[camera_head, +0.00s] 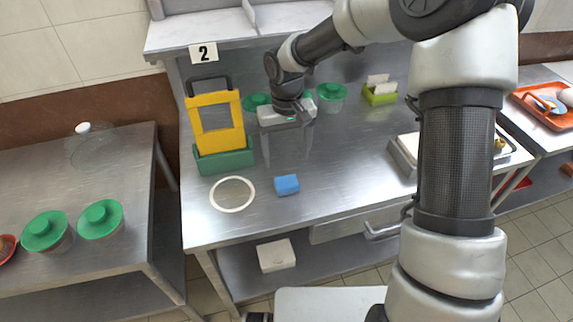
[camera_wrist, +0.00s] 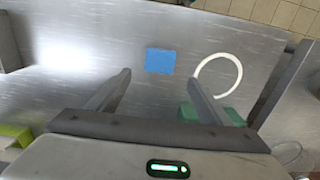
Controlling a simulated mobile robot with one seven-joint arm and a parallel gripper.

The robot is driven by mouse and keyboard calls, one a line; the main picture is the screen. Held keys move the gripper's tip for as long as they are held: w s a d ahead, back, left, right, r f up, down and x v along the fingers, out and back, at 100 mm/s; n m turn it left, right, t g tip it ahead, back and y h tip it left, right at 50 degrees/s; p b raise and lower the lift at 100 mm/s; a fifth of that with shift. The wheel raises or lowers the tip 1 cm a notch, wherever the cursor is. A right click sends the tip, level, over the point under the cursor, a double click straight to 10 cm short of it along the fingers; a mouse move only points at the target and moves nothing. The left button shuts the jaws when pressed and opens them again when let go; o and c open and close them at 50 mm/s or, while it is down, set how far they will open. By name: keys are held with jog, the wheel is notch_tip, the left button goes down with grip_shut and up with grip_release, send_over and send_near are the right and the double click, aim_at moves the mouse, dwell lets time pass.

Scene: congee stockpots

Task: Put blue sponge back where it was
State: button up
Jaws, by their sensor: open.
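The blue sponge (camera_head: 287,185) lies flat on the steel table near its front edge. It is just right of a white ring (camera_head: 233,194) on the table top. In the wrist view the sponge (camera_wrist: 160,61) lies beyond the fingers, with the ring (camera_wrist: 219,76) to its right. My gripper (camera_wrist: 159,82) is open and empty, its two fingers spread apart. In the head view my gripper (camera_head: 288,122) is over the back part of the table, behind the sponge and apart from it.
A yellow grater-like frame in a green box (camera_head: 225,160) stands left of my gripper. Green-lidded containers (camera_head: 331,92) and a lime holder (camera_head: 379,94) stand at the back. A scale-like tray (camera_head: 405,150) is at right. The table's middle is clear.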

jog(key=shift+r, duration=1.3)
jog(key=s+d+r+t+h+p, duration=0.1)
jog(key=s+d+r, duration=0.15)
jog(key=r, duration=0.25)
jog(key=s+d+r+p, duration=0.1)
jog(key=s+d+r, duration=0.15)
jog(key=r, duration=0.35)
jog(key=s+d+r+m+t+p, duration=0.1)
jog(key=s+d+r+t+p, duration=0.1)
jog(key=s+d+r, duration=0.2)
jog(key=s+d+r+m+t+y+p, duration=0.1)
jog(key=s+d+r, duration=0.4)
jog(key=s+r, duration=0.6)
jog(key=s+m+t+p, duration=0.1)
jog(key=s+p, duration=0.1)
jog(key=shift+s+d, duration=0.2)
jog(key=shift+s, duration=0.2)
jog(key=shift+r, duration=0.1)
